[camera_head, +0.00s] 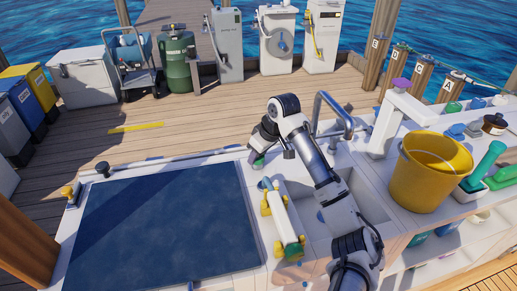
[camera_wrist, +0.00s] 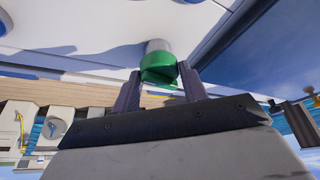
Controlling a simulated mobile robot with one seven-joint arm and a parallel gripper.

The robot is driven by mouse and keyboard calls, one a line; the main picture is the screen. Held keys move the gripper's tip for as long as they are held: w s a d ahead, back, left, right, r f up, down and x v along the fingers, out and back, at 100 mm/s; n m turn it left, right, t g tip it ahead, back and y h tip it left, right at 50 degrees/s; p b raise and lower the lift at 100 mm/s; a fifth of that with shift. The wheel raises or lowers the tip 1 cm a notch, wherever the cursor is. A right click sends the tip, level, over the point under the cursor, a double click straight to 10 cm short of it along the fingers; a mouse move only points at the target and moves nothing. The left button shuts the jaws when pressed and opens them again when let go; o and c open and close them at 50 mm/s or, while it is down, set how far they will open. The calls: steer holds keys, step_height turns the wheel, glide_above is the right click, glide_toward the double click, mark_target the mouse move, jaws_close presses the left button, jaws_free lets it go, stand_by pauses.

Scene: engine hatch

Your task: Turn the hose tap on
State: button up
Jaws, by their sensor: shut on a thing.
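The hose tap's green round knob (camera_wrist: 158,68) sits on a short pale stem on a white surface in the wrist view. My gripper (camera_wrist: 160,78) has one dark finger on each side of the knob and is shut on it. In the head view my gripper (camera_head: 260,150) reaches down to the counter's far edge, with a bit of the green knob (camera_head: 258,162) showing under it. Most of the tap is hidden there by my gripper, and I cannot tell how far it is turned.
A dark blue hatch panel (camera_head: 165,225) lies left of the tap. A white and green item with yellow ends (camera_head: 282,220) stands nearer. A sink with a curved metal faucet (camera_head: 335,108) and a yellow bucket (camera_head: 430,175) are to the right. Open wooden deck (camera_head: 190,125) lies beyond.

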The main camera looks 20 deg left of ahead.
steer(key=shift+n+g+p, duration=0.35)
steer(key=shift+n+g, duration=0.05)
steer(key=shift+n, duration=0.4)
steer(key=o, duration=1)
steer(key=shift+c, duration=0.2)
steer(key=w+b+v, duration=0.1)
steer(key=v, duration=1.2)
steer(key=shift+s+d+r, duration=0.15)
steer(key=shift+s+r, duration=0.25)
steer(key=shift+s, duration=0.05)
